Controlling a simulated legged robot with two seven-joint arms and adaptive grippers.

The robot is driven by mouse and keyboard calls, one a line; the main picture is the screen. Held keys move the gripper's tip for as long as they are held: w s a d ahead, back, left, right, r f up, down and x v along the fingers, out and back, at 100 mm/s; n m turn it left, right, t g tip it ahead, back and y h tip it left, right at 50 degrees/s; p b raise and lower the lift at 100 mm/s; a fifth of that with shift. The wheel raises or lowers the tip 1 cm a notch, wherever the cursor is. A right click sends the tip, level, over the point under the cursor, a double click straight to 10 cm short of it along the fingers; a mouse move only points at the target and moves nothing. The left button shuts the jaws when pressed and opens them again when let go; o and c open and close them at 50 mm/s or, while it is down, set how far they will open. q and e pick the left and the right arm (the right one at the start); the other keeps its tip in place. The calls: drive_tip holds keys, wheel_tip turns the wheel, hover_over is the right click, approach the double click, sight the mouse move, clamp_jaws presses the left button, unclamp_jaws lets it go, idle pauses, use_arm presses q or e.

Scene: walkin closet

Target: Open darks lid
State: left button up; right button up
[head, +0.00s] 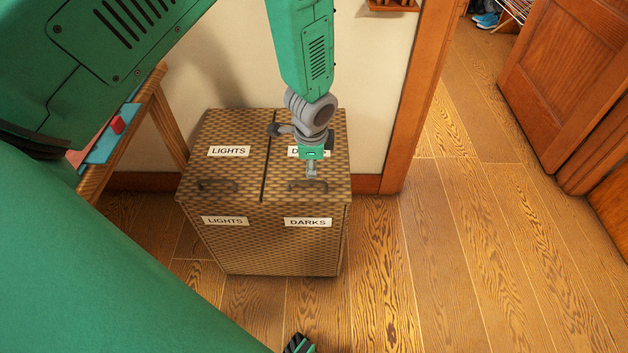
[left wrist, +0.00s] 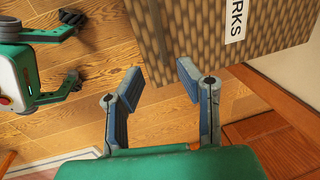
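The woven hamper (head: 265,245) stands on the floor against the wall, with a LIGHTS lid (head: 217,168) at left and a DARKS lid (head: 335,165) at right. Both lids look shut. The dark handle (head: 295,187) lies near the front of the DARKS lid. My left gripper (head: 311,170) hangs over this lid and hides part of its label and handle. In the left wrist view, my left gripper (left wrist: 158,80) is open, with nothing between its fingers. The DARKS label (left wrist: 235,18) is partly cut off there. Whether the gripper touches the lid is unclear.
A wooden table (head: 155,95) with colored items stands left of the hamper. A wooden doorframe (head: 415,95) is at right, and a wooden door (head: 560,85) stands farther right. The wooden floor (head: 440,270) in front and right is clear.

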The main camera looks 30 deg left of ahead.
sight(309, 182)
use_arm(q)
drive_tip(key=x, duration=0.2)
drive_tip(key=a+b+x, duration=0.1)
drive_tip(key=x, duration=0.5)
drive_tip(key=shift+s+a, duration=0.1)
drive_tip(key=shift+a, duration=0.05)
drive_tip(key=shift+f, duration=0.25)
drive_tip(key=shift+d, duration=0.55)
drive_tip(key=c, duration=0.7)
drive_tip(key=shift+a, duration=0.35)
clamp_jaws()
